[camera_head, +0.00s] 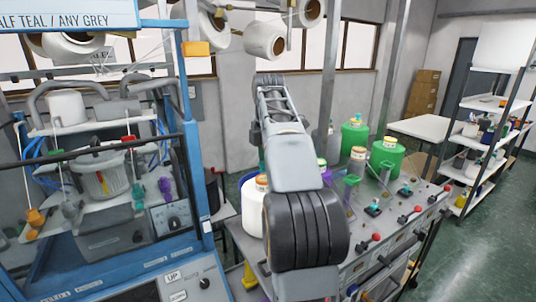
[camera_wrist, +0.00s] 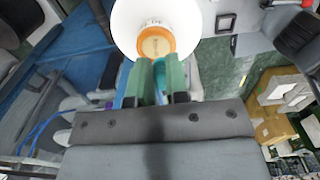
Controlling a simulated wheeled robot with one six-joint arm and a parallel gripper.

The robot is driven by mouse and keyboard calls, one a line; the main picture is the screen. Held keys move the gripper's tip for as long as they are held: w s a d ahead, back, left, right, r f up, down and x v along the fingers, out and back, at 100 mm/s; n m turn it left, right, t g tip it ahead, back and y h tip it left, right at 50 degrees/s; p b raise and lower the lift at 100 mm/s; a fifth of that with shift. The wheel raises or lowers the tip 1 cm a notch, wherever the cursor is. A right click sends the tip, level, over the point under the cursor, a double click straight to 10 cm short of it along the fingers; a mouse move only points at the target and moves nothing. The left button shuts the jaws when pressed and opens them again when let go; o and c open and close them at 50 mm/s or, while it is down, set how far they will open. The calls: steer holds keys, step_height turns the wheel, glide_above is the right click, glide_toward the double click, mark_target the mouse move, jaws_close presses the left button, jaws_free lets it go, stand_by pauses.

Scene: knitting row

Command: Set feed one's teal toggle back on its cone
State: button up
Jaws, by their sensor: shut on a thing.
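In the wrist view my gripper (camera_wrist: 161,84) shows two green fingers pointing at a white cone (camera_wrist: 125,22) with an orange top (camera_wrist: 156,42). A small teal piece (camera_wrist: 160,68), apparently the toggle, is held between the fingers, close to the orange top. I cannot tell whether it touches the top. In the head view the white cone (camera_head: 252,218) and its orange top (camera_head: 262,183) stand left of my arm. My arm hides most of the gripper there.
Two green cones (camera_head: 354,138) (camera_head: 387,162) stand behind the bench panel (camera_head: 345,232), which carries red knobs and small fixtures. A blue-framed machine (camera_head: 192,150) is at the left. More cones (camera_head: 265,40) hang above. Open floor (camera_head: 490,245) lies at the right.

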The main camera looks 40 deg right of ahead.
steer(key=shift+f, duration=0.95)
steer(key=shift+f+b, duration=0.4)
steer(key=shift+f, duration=0.2)
stand_by(0.8)
steer(key=o, duration=0.6)
steer(key=shift+o, duration=1)
steer(key=shift+r, duration=0.1)
steer(key=shift+r, duration=0.1)
